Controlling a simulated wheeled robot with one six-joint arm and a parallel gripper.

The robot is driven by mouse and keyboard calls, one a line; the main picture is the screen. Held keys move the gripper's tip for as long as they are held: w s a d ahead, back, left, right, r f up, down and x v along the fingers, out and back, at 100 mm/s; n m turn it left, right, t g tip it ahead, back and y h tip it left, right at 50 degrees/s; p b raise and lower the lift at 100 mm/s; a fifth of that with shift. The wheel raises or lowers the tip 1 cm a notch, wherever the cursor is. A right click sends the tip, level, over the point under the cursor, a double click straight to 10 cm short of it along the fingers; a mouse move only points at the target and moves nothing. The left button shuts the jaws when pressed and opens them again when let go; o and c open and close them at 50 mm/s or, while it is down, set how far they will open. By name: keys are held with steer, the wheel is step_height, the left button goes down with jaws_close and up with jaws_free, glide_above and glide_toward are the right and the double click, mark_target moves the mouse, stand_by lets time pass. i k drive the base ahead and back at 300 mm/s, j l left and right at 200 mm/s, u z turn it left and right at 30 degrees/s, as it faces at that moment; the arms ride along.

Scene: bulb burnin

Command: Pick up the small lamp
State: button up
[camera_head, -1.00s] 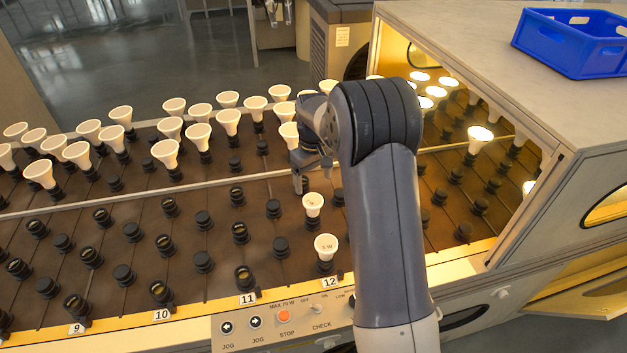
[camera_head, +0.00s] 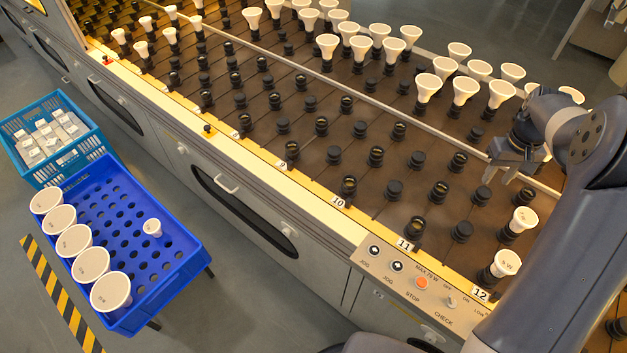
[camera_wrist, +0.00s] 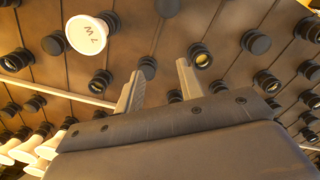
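A small white lamp (camera_head: 524,218), apparently the one marked 7 W in the wrist view (camera_wrist: 86,34), stands upright in a socket near label 12. A larger lamp (camera_head: 507,263) marked W stands in front of it. Another small white lamp (camera_head: 152,227) stands in the blue tray (camera_head: 193,247), right of a row of several larger lamps (camera_head: 74,241). My gripper (camera_head: 503,177) is over the socket board, behind and left of the small lamp near label 12. In the wrist view my gripper (camera_wrist: 160,85) has its fingers apart with nothing between them.
The board (camera_head: 300,130) has rows of empty black sockets, with several white lamps (camera_head: 463,90) along its far side. A metal rail (camera_head: 350,85) crosses it. A teal crate (camera_head: 50,140) of small boxes stands behind the tray. A control panel (camera_head: 415,285) is at the front edge.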

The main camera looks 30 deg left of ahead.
mark_target(152, 226)
steer(key=u, duration=2.6)
steer(key=z, duration=3)
steer(key=u, duration=3)
